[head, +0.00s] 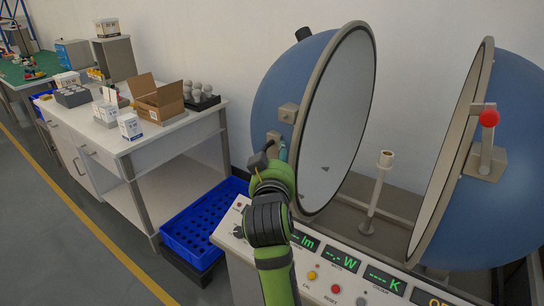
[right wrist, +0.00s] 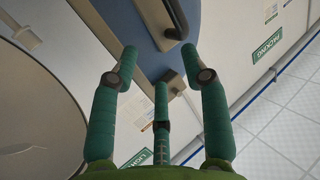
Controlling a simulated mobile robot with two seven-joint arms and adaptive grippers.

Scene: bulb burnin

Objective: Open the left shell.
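The left shell (head: 272,95) is a blue half-sphere with a grey rim and a pale inner face. It stands swung apart from the right shell (head: 510,150), with a wide gap between them. My right gripper (head: 272,150) is at the left shell's outer side, close to its rim. In the right wrist view its teal fingers (right wrist: 159,62) are spread with nothing between them. A dark handle (right wrist: 176,36) on the blue shell (right wrist: 130,22) lies just beyond the fingertips, apparently apart from them. My left gripper is out of view.
A lamp post (head: 375,195) stands between the shells. A control panel (head: 340,262) with displays and buttons runs along the front. A blue crate (head: 200,225) sits low at left, beside a bench (head: 140,145) with boxes and bulbs. A red-knobbed handle (head: 488,120) sticks out from the right shell.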

